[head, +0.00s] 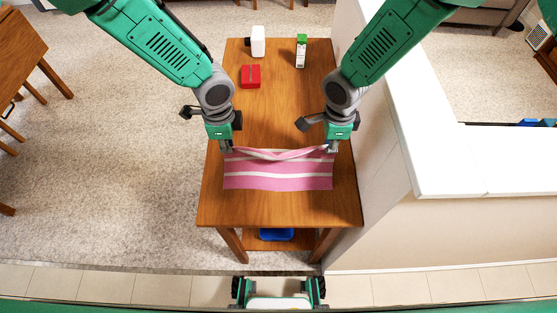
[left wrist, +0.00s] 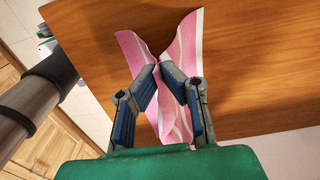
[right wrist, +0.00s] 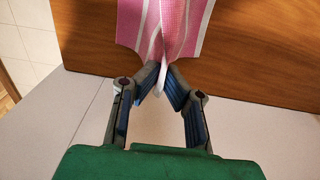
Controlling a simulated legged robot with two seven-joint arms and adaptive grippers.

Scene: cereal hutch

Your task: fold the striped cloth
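The pink and white striped cloth (head: 278,180) lies on the wooden table (head: 280,208), its far edge raised and sagging between my two grippers. My left gripper (head: 227,148) is at the cloth's far left corner. In the left wrist view its fingertips (left wrist: 160,66) pinch the cloth (left wrist: 140,45), which bunches up between them. My right gripper (head: 333,147) is at the far right corner. In the right wrist view its fingertips (right wrist: 163,68) are closed on a pinched fold of the cloth (right wrist: 185,25).
A red box (head: 250,76), a white container (head: 258,40) and a white and green carton (head: 301,52) stand on the table's far part. A white-topped half wall (head: 390,120) runs along the table's right side. A blue item (head: 276,234) sits on the lower shelf.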

